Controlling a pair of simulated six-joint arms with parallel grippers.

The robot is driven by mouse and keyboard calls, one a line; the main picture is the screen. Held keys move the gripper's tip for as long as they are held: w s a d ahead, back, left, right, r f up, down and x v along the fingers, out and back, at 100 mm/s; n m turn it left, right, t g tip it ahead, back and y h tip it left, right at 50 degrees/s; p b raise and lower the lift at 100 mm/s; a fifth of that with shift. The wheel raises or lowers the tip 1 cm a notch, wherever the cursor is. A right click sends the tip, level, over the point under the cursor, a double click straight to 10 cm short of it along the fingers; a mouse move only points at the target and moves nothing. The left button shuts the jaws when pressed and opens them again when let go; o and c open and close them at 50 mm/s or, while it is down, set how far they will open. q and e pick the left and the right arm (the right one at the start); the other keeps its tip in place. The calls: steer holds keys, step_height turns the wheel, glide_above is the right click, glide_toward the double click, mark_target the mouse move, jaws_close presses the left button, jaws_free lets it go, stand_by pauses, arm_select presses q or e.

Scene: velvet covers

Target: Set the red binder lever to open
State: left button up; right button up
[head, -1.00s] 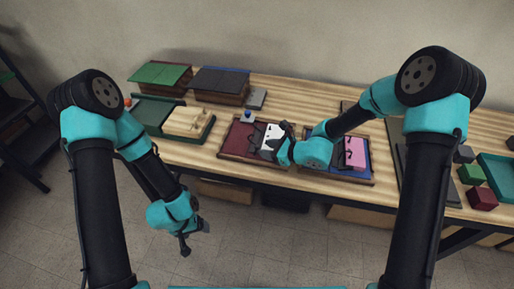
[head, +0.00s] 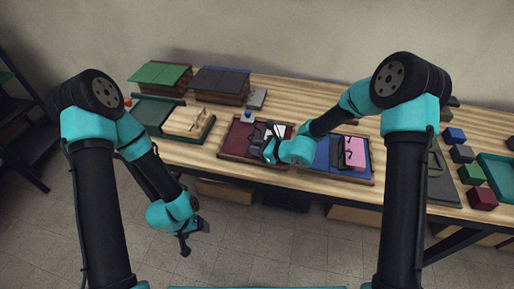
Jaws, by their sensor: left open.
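A dark red tray (head: 239,138) sits near the middle of the table, with a white piece and dark metal parts on it. The red binder's lever is not clearly visible, as my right gripper and wrist cover that area. My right gripper (head: 264,143) is over the red tray, at its dark parts; its fingers are too small and dark to read. A blue tray (head: 320,160) beside it holds a pink block (head: 354,152) with a dark lever-like part. My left gripper (head: 191,240) hangs open and empty in front of the table, over the floor.
A green tray (head: 152,117) with a pale wooden block (head: 186,121) is at the left. Boxes with green (head: 160,75) and dark lids (head: 221,80) stand behind. Several small cubes (head: 482,198) and a teal tray (head: 497,168) are at the right.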

jaws_close()
steer(key=shift+a+h, duration=0.15)
steer(key=shift+h, duration=0.25)
steer(key=o, duration=0.5)
jaws_free()
steer(key=v, duration=1.7)
steer(key=shift+w+r, duration=0.1)
steer(key=shift+r, duration=0.15)
